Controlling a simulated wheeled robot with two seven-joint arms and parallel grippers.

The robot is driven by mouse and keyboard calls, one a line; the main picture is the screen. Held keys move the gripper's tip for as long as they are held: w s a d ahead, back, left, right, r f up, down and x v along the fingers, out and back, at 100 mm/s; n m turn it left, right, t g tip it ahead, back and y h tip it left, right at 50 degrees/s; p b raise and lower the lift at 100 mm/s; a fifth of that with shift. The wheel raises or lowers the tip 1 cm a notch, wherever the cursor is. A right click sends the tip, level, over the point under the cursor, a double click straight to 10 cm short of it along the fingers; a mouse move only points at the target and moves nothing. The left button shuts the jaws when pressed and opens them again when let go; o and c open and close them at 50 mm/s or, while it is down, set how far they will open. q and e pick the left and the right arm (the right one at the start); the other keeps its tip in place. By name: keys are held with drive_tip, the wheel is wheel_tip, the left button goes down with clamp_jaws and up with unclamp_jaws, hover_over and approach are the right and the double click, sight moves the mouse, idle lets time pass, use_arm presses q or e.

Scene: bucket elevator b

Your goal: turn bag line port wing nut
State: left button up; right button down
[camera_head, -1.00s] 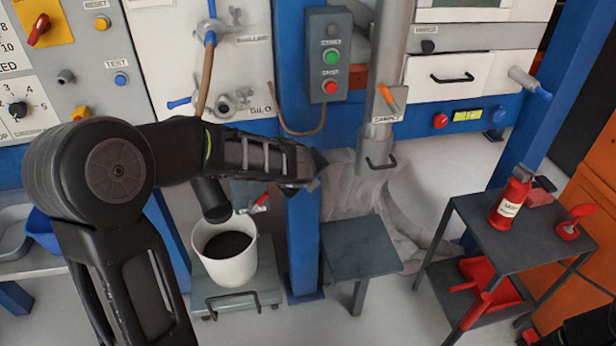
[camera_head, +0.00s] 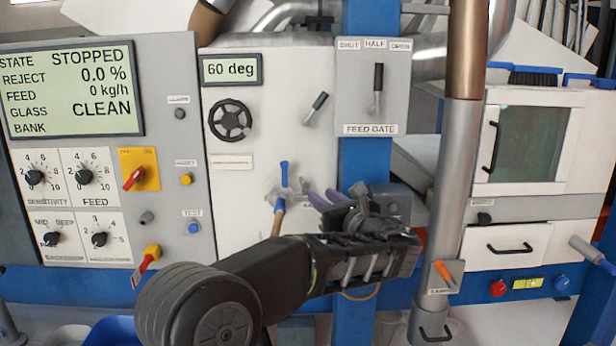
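The bag line port (camera_head: 281,197) is on the white panel, with a blue handle and a brown hose hanging below. A small grey metal piece (camera_head: 304,187) sits just right of it and may be the wing nut; it is too small to be sure. My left gripper (camera_head: 318,199) is in front of the panel, right of the port, its fingers pointing left towards it. Two fingertips show slightly apart, with nothing seen between them. The gripper partly hides the port's label. Whether the fingers touch the small piece cannot be told. My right gripper is not in view.
A black handwheel (camera_head: 230,120) and a grey lever (camera_head: 315,108) are above the port. The feed gate plate (camera_head: 373,87) is on the blue post at upper right. A vertical metal pipe (camera_head: 454,190) stands right of my gripper. A control panel with knobs fills the left.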

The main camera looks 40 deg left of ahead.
sight(309, 184)
use_arm(q)
drive_tip(key=shift+s+a+r, duration=0.1)
drive_tip(key=shift+s+r, duration=0.05)
drive_tip(key=shift+r, duration=0.35)
drive_tip(key=p+x, duration=0.2)
drive_tip(key=x, duration=0.4)
drive_tip(key=shift+a+r, duration=0.1)
drive_tip(key=shift+a, duration=0.2)
drive_tip(key=shift+w+a, duration=0.4)
drive_tip(key=shift+a, duration=0.1)
clamp_jaws()
